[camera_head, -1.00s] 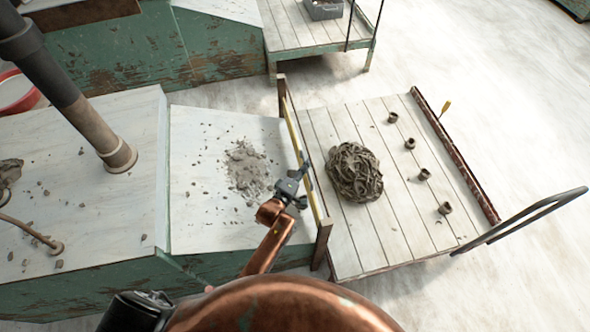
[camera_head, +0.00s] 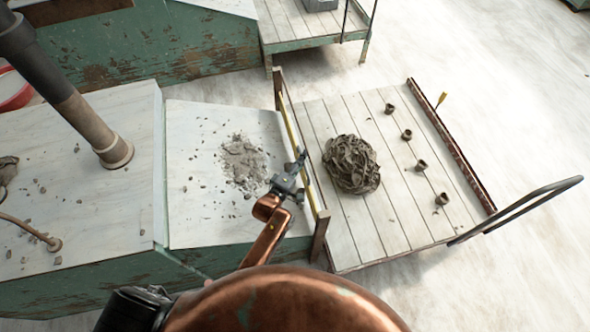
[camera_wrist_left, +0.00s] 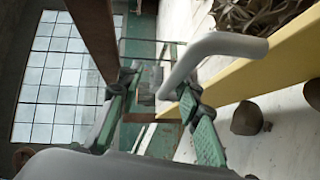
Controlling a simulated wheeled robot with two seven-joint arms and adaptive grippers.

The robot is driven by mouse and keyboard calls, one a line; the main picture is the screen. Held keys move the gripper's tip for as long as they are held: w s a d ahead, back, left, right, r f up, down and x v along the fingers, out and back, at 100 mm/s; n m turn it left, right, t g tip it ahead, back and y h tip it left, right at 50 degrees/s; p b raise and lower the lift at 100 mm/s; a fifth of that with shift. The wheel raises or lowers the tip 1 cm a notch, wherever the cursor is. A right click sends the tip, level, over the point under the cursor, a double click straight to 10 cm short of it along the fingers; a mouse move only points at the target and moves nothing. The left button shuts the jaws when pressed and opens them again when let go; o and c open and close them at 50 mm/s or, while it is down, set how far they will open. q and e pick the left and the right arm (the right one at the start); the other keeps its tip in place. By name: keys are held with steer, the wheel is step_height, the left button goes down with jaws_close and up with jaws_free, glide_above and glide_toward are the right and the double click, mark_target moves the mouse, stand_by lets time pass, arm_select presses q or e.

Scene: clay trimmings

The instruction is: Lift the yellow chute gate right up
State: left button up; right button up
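The yellow chute gate (camera_head: 296,138) is a thin upright board seen edge-on, between two brown posts at the right end of the pale chute table. In the left wrist view the gate (camera_wrist_left: 255,75) runs diagonally, with a bent pale grey handle (camera_wrist_left: 210,47) in front of it. My left gripper (camera_head: 298,163) is at the gate's near half, on the table side. In the left wrist view its green fingers (camera_wrist_left: 160,85) are apart, with the handle's lower end between their tips. Whether they touch it is unclear. My right gripper is not in view.
Grey clay crumbs (camera_head: 244,163) lie on the chute table (camera_head: 205,225). Beyond the gate, a slatted cart (camera_head: 390,220) carries a heap of clay trimmings (camera_head: 351,164) and several small brown rings. A dark pipe (camera_head: 85,120) stands at the left.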

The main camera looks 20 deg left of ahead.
arm_select(q)
steer(key=v, duration=1.1)
steer(key=shift+s+f, duration=0.1)
steer(key=shift+f, duration=0.05)
